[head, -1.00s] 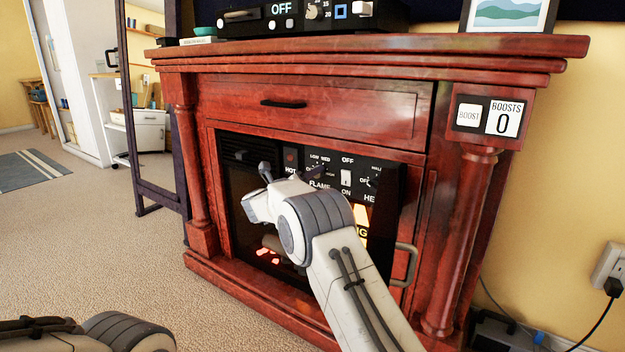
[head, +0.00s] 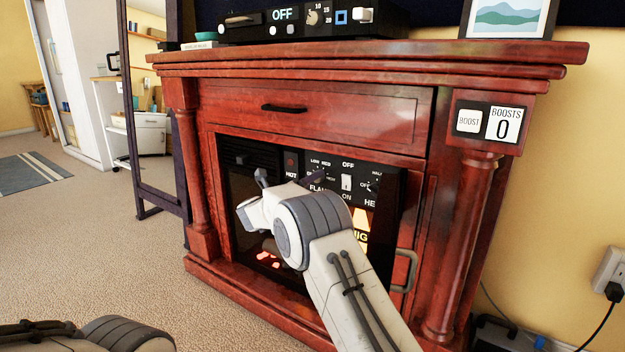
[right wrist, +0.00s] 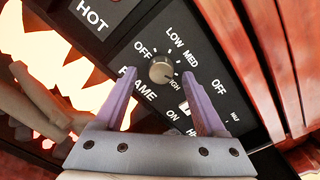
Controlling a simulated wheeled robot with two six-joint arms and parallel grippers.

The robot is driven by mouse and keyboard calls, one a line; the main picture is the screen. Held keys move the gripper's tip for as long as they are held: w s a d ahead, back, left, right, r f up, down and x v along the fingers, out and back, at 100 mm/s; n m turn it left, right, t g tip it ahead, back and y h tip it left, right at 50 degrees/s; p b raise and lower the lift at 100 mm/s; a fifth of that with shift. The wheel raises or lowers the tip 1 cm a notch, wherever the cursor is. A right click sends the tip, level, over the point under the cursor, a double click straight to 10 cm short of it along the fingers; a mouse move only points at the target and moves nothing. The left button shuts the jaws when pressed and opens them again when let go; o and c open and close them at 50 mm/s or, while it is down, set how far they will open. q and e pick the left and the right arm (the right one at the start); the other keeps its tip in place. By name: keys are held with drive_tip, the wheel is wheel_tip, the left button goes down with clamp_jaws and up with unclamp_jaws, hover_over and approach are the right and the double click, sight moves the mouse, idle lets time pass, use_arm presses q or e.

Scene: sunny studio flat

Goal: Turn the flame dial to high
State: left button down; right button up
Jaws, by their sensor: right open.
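The flame dial is a round metallic knob (right wrist: 161,69) on a black panel, with OFF, LOW, MED and a partly covered HIGH printed around it. FLAME is printed below it. I cannot tell which mark its pointer faces. My right gripper (right wrist: 159,76) is open, with its two purple-grey fingers on either side of the knob; I cannot tell whether they touch it. In the head view my right gripper (head: 292,180) is at the fireplace's control panel (head: 333,161), and the dial is mostly hidden behind it. My left gripper is out of view; only part of that arm shows.
A white ON/OFF switch (head: 346,182) and a heat dial (head: 373,186) sit right of the flame dial. A metal door handle (head: 405,270) is lower right. The wooden mantel (head: 375,52) overhangs above. Carpet (head: 95,255) is clear at left.

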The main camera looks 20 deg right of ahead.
drive_tip(key=p+v, duration=0.2)
drive_tip(key=v, duration=0.6)
drive_tip(key=shift+s+a+p, duration=0.25)
drive_tip(key=shift+a+p, duration=0.05)
drive_tip(key=shift+a, duration=0.05)
